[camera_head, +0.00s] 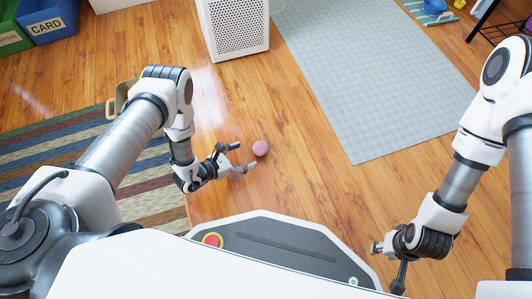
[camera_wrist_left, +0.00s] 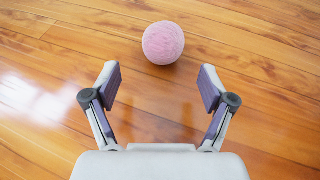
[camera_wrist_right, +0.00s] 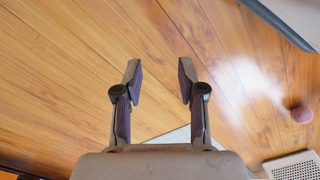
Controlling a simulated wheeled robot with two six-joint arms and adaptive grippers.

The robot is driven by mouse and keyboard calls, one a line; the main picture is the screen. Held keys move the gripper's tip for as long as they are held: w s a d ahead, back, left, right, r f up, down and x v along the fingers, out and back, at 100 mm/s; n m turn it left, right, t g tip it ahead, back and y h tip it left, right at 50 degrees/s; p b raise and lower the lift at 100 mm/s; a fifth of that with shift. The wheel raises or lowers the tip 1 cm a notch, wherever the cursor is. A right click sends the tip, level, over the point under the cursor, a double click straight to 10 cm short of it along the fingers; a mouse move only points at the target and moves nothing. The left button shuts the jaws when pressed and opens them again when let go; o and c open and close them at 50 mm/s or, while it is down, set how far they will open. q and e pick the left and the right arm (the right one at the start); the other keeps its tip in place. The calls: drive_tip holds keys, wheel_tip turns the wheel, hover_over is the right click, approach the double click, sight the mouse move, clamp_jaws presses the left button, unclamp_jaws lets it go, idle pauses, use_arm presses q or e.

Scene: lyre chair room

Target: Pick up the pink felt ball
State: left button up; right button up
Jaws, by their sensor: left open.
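The pink felt ball (camera_head: 260,148) rests on the wooden floor, in front of my base. In the left wrist view the ball (camera_wrist_left: 163,43) lies beyond the fingertips, roughly centred between them. My left gripper (camera_head: 240,157) is open and empty, close to the ball but apart from it; its two spread fingers also show in the left wrist view (camera_wrist_left: 158,88). My right gripper (camera_head: 387,268) is at the right of my base, far from the ball. In the right wrist view its fingers (camera_wrist_right: 158,80) are apart with nothing between them. The ball (camera_wrist_right: 300,114) shows there at the right edge.
A white perforated box (camera_head: 235,27) stands beyond the ball. A grey rug (camera_head: 365,80) lies to the right and a striped rug (camera_head: 60,155) to the left. A blue CARD bin (camera_head: 48,20) and a green bin (camera_head: 12,38) stand far left. The floor around the ball is clear.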

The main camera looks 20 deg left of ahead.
sight(254, 151)
use_arm(q)
drive_tip(key=shift+b+x, duration=0.3)
drive_tip(key=shift+x, duration=0.45)
drive_tip(key=shift+w+d, duration=0.25)
drive_tip(key=b+x, duration=0.4)
drive_tip(key=shift+d+f+b, duration=0.25)
drive_tip(key=shift+f+b, duration=0.05)
use_arm(e)
drive_tip(key=shift+t, duration=0.3)
drive_tip(key=f, duration=0.2)
drive_tip(key=w+f, duration=0.1)
drive_tip(key=f, duration=0.3)
drive_tip(key=shift+w+f, duration=0.1)
drive_tip(key=shift+w, duration=0.3)
use_arm(q)
drive_tip(key=shift+w+d, duration=0.2)
drive_tip(key=shift+w, duration=0.1)
use_arm(e)
drive_tip(key=shift+w+f, duration=0.1)
use_arm(q)
drive_tip(key=shift+r, duration=0.2)
use_arm(e)
drive_tip(key=shift+r, duration=0.2)
use_arm(q)
drive_tip(key=c, duration=1.1)
